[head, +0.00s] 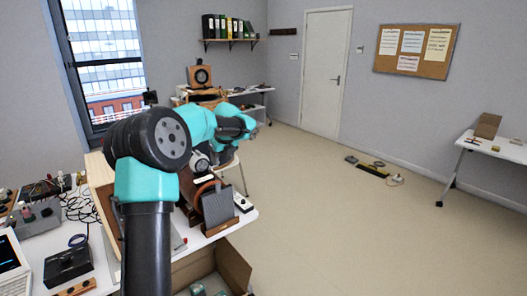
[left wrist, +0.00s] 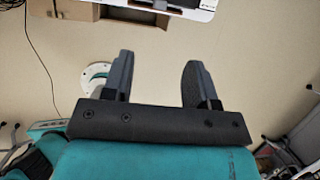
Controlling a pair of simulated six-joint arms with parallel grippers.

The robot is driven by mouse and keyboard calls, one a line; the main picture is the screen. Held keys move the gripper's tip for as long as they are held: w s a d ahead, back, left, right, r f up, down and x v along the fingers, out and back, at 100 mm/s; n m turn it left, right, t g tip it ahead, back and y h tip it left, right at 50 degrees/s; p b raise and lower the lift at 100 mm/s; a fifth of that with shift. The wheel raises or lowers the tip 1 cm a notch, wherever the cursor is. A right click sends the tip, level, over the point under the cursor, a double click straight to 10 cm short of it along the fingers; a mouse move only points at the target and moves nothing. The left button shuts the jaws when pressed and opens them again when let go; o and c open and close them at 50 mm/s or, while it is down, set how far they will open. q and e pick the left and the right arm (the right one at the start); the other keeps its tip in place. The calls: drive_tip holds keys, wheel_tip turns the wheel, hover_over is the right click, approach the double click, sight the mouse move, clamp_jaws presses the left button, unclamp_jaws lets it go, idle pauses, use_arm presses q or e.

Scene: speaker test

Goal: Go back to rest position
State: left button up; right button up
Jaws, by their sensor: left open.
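My left gripper (head: 243,127) is at the end of my teal and black arm, in the air above and beyond the workbench in the head view. In the left wrist view its two dark fingers (left wrist: 158,64) stand wide apart with nothing between them. My right gripper is in neither view.
The workbench (head: 98,272) on the left holds a dark speaker panel (head: 217,207), a small white device (head: 242,202), cables and boxes. An open cardboard box (head: 232,262) stands at its front. Another table (head: 497,149) stands right.

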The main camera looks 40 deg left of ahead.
use_arm(q)
drive_tip(key=s+d+f+n+h, duration=0.1)
drive_tip(key=d+f+n+h, duration=0.25)
drive_tip(key=d+f, duration=1)
drive_tip(key=d+f+n+h, duration=0.2)
drive_tip(key=d+f+n, duration=0.3)
drive_tip(key=d+f, duration=0.85)
drive_tip(key=s+d+f+n+h, duration=0.1)
drive_tip(key=s+d+f+n, duration=0.5)
drive_tip(key=s+f, duration=0.3)
drive_tip(key=s+d+f+n+h, duration=0.1)
drive_tip(key=s+d+f+n, duration=0.5)
drive_tip(key=s, duration=0.7)
wheel_tip(320, 180, down, 3)
drive_tip(key=shift+s+d+n, duration=0.2)
drive_tip(key=shift+d+n, duration=0.1)
drive_tip(key=shift+n, duration=0.95)
